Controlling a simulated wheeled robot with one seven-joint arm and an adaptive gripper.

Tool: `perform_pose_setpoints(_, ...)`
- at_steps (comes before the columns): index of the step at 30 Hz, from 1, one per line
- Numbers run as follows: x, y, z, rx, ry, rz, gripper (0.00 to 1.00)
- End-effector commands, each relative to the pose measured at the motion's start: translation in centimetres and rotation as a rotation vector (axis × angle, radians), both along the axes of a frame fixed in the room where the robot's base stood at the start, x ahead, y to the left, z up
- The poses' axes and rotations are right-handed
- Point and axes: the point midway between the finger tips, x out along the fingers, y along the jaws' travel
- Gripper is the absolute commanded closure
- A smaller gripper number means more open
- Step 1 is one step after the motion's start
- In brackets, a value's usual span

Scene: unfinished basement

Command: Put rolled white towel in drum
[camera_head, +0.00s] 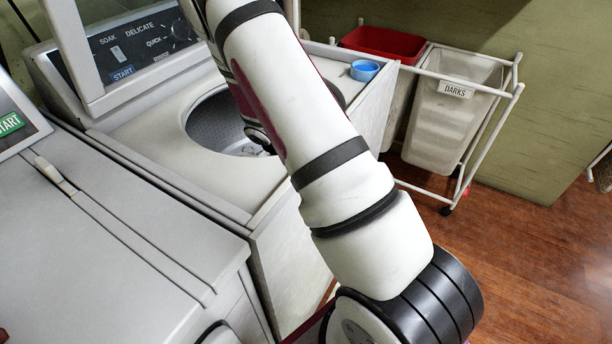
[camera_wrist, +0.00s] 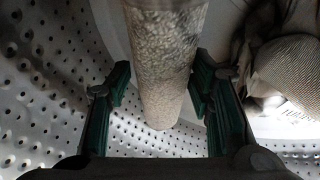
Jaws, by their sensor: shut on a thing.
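The rolled towel (camera_wrist: 165,60) is a whitish, speckled roll in the wrist view, reaching from the top edge to the middle. My gripper (camera_wrist: 160,88) has its green-padded fingers on either side of the roll and is shut on it. The perforated metal drum (camera_wrist: 45,85) surrounds them in the wrist view, so the towel is inside the drum. In the head view the drum's opening (camera_head: 208,122) shows in the top of the washer, partly covered by my arm. The gripper and towel are hidden there.
Crumpled greyish cloth (camera_wrist: 295,62) lies at the right in the wrist view. The raised lid (camera_head: 100,50) stands at the opening's back left. A blue cap (camera_head: 364,70) sits on the washer's right corner. Beyond is a rolling cart with a red bin (camera_head: 385,42) and DARKS bin (camera_head: 440,125).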

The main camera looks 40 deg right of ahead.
Motion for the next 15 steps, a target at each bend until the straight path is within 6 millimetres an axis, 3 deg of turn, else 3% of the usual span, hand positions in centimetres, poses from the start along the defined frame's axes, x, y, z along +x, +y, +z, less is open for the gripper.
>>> perform_pose_setpoints(15, 0.0, 0.0, -1.3, 0.000, 0.001, 0.001, 0.83)
